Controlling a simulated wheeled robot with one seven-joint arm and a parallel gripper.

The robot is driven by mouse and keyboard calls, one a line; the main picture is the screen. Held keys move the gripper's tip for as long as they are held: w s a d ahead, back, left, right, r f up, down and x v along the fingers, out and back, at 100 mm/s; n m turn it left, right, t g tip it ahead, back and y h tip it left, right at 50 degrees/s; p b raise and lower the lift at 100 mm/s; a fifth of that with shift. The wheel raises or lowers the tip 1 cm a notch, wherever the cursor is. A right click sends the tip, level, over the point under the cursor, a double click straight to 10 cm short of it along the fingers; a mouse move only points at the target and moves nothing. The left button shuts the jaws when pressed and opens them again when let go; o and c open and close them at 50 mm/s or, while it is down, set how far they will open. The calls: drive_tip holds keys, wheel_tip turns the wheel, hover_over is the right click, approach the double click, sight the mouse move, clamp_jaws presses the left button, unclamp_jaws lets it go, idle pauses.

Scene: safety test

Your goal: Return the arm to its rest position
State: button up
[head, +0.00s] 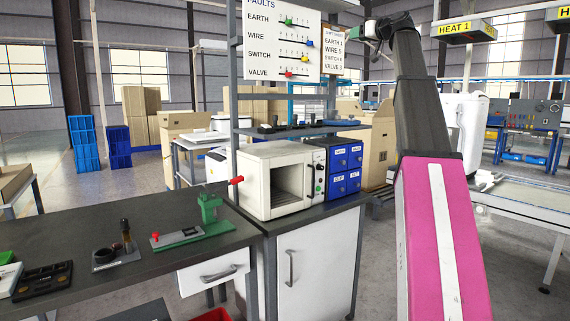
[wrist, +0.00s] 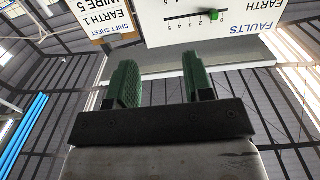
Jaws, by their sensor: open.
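My arm (head: 425,120) rises on the right of the head view, pink and white below and dark grey above. It bends left at the top. My gripper (head: 375,30) is up there, close to the right side of the faults board, small and partly hidden by my arm. In the wrist view my gripper (wrist: 160,85) shows two green fingers, apart, with nothing between them. The faults board (wrist: 200,20) and the shift sheet (wrist: 100,15) appear upside down beyond the fingertips.
A bench (head: 120,260) holds a green press (head: 208,212) and small fixtures. A white box with an open front (head: 262,203) and blue drawers (head: 345,172) stand on a cabinet (head: 315,265). The faults board (head: 275,40) and shift sheet (head: 334,52) hang above. A conveyor (head: 535,200) lies right.

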drive_tip(key=w+a+f+m+g+h, duration=0.1)
drive_tip(key=w+f+m+h, duration=0.1)
drive_tip(key=f, duration=1.3)
drive_tip(key=w+a+f+m+g+h, duration=0.1)
drive_tip(key=w+a+f+g, duration=0.15)
drive_tip(key=f, duration=1.25)
drive_tip(key=s+a+f+m+g+h, duration=0.1)
drive_tip(key=s+f, duration=0.1)
drive_tip(key=f, duration=1.1)
drive_tip(key=s+a+f+m+g+h, duration=0.1)
drive_tip(key=s+a+f+g, duration=0.1)
drive_tip(key=f, duration=1.2)
drive_tip(key=s+a+f+g+h, duration=0.1)
drive_tip(key=s+f, duration=0.3)
drive_tip(key=f, duration=0.3)
drive_tip(key=s+f+m+g+h, duration=0.1)
drive_tip(key=s+f, duration=0.2)
drive_tip(key=f, duration=0.5)
drive_tip(key=s+a+f+g, duration=0.1)
drive_tip(key=s+f+g, duration=0.1)
drive_tip(key=s+f, duration=0.35)
drive_tip(key=s+f+m+g+h, duration=0.1)
drive_tip(key=s+f+g+h, duration=0.2)
drive_tip(key=s+f, duration=1.5)
drive_tip(key=shift+s+a+f+g+h, duration=0.35)
drive_tip(key=shift+f+g, duration=0.2)
drive_tip(key=shift+f, duration=0.3)
